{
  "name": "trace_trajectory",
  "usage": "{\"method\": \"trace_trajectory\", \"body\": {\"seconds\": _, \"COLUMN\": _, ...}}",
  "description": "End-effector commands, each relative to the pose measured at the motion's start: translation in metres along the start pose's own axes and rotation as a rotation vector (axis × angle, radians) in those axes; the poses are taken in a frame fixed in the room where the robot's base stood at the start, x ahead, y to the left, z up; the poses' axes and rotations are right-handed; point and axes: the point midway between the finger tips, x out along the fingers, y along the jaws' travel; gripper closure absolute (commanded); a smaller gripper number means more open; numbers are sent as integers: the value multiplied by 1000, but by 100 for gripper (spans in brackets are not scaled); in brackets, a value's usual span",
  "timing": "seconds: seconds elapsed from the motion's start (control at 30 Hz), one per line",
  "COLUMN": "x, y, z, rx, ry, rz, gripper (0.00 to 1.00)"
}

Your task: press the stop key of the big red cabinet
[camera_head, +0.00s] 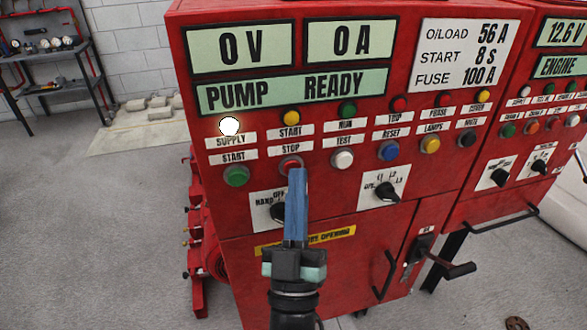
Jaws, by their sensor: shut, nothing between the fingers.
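The big red cabinet (330,218) fills the middle of the view. Its stop key (290,162) is a red round button under the "STOP" label, in the lower row between the green start key (236,176) and the white test key (342,159). My gripper (297,174) is shut and empty, its blue fingers pointing up at the panel. The fingertips overlap the lower right part of the stop key in the picture. I cannot tell whether they touch it. The fingers also partly hide the hand/off switch (277,212).
The displays (240,48) read 0 V, 0 A and "PUMP READY". The supply lamp (229,126) glows white. A rotary switch (386,191) and a door handle (384,275) stick out to the right. A second red cabinet (490,205) adjoins on the right.

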Motion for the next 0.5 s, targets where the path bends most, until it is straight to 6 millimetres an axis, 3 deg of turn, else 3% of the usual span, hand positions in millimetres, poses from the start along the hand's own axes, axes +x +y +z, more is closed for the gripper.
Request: {"method": "trace_trajectory", "body": {"seconds": 0.5, "x": -12, "y": 9, "z": -8, "rx": 0, "ry": -1, "rz": 0, "gripper": 100}}
